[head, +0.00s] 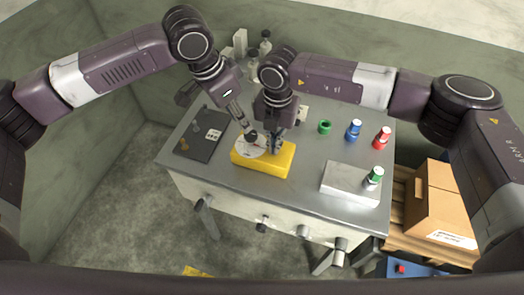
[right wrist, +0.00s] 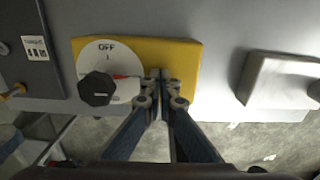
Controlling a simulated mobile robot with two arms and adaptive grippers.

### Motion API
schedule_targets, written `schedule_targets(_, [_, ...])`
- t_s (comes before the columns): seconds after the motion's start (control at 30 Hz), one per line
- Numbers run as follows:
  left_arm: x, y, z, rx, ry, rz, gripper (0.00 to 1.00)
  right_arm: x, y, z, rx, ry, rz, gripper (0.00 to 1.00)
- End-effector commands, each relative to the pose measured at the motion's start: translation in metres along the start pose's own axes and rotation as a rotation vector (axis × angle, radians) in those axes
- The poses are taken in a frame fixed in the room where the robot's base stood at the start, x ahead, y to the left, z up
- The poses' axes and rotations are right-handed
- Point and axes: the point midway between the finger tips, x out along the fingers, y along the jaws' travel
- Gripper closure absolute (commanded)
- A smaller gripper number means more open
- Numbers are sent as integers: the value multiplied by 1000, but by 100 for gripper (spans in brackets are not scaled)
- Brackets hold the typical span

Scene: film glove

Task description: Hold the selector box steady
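The yellow selector box (head: 278,165) lies near the front edge of the grey table. In the right wrist view the box (right wrist: 188,56) carries a white dial marked OFF (right wrist: 109,57) and a black knob (right wrist: 97,89) with a red pointer toward the right. My right gripper (head: 274,149) is over the box's right part. In the right wrist view its fingers (right wrist: 163,83) are close together, shut, beside the dial; contact with the box is unclear. My left gripper (head: 243,125) points down just above the knob; its finger gap is too small to tell.
A dark panel (head: 204,137) lies left of the box. A pale block (head: 345,184) with a green-capped bottle (head: 374,177) stands at right. Blue (head: 353,131) and red (head: 382,138) bottles and a green ring (head: 325,127) stand behind it. A cardboard box (head: 440,204) sits beyond the table.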

Motion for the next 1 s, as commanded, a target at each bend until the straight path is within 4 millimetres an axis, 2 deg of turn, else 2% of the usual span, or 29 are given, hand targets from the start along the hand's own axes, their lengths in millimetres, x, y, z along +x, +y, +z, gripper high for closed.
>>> schedule_targets(1.0, [1,0,0,0,0,0,71,8,-2,-4,-1,9,-8,100])
